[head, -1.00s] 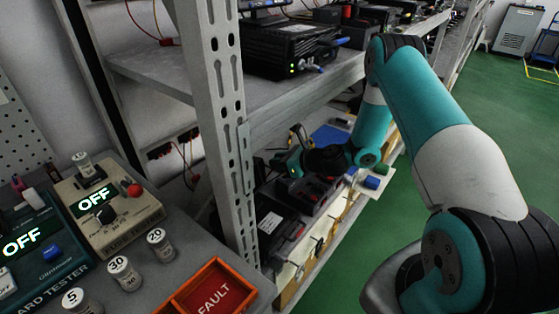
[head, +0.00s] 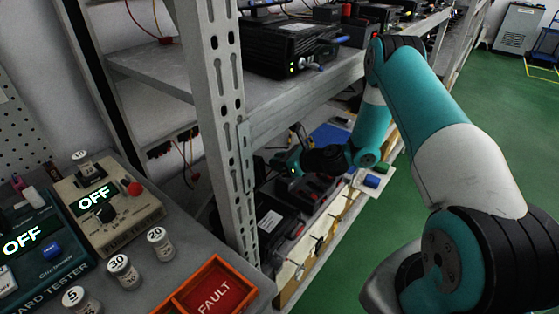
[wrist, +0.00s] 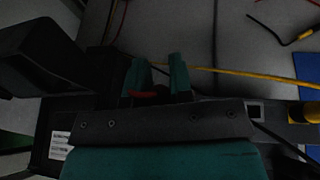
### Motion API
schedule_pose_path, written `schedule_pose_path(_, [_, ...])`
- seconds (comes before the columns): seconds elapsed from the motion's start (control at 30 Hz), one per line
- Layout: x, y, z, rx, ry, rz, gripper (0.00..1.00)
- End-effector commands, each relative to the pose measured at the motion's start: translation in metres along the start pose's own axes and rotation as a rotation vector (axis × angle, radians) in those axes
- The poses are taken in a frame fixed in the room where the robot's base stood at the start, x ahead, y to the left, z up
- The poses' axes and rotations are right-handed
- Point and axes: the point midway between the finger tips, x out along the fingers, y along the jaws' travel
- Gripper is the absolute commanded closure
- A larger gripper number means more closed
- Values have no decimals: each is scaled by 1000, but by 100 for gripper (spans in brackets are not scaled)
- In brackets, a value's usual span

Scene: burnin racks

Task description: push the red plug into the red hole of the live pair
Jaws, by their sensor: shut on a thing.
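My gripper (head: 287,163) reaches into the lower shelf, beside the grey rack post in the head view. In the wrist view its two teal fingers (wrist: 158,75) are shut on a small, dark-looking red plug (wrist: 147,94), of which only a red strip shows low between them. The plug cannot be made out in the head view. The red hole of the live pair cannot be made out in either view; the fingers and the dim light hide what lies around the plug.
The grey post (head: 222,130) stands close left of my gripper. A yellow cable (wrist: 250,76) runs right of my fingers.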

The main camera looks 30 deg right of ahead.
Motion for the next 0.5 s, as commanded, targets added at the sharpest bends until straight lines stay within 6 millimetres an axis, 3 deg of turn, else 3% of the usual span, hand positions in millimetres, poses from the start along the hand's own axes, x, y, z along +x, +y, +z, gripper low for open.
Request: schedule_pose_path(0.5, [3,0,-7,0,-1,0,97])
